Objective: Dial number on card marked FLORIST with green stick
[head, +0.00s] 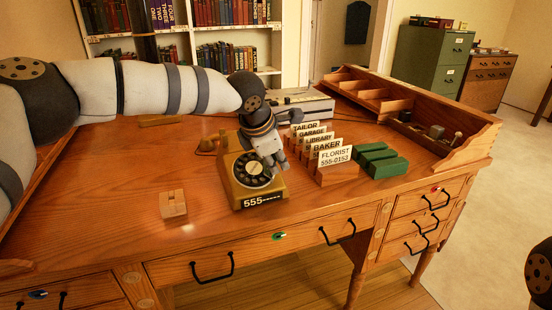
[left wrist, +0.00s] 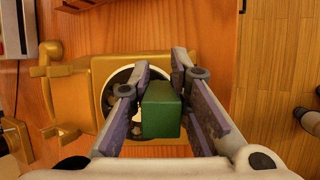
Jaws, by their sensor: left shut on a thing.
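The yellow telephone (head: 243,191) stands on the desk, its front label reading "555" with dashes. Its black and white dial (head: 251,170) faces up. My left gripper (head: 276,162) is over the dial's far right part, pointing down. In the left wrist view my left gripper (left wrist: 160,85) is shut on the green stick (left wrist: 162,111), seen nearly end-on. The stick covers part of the dial (left wrist: 119,76); whether its tip touches the dial is hidden. The FLORIST card (head: 336,156), reading 555-0153, stands frontmost in a row of cards right of the telephone.
Cards marked BAKER (head: 327,145), LIBRARY, GARAGE and TAILOR stand behind the FLORIST card. Green blocks (head: 388,167) lie to their right. A small wooden block (head: 173,206) sits at front left. The desk (head: 110,205) is clear around it. A raised wooden organiser (head: 455,157) borders the right side.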

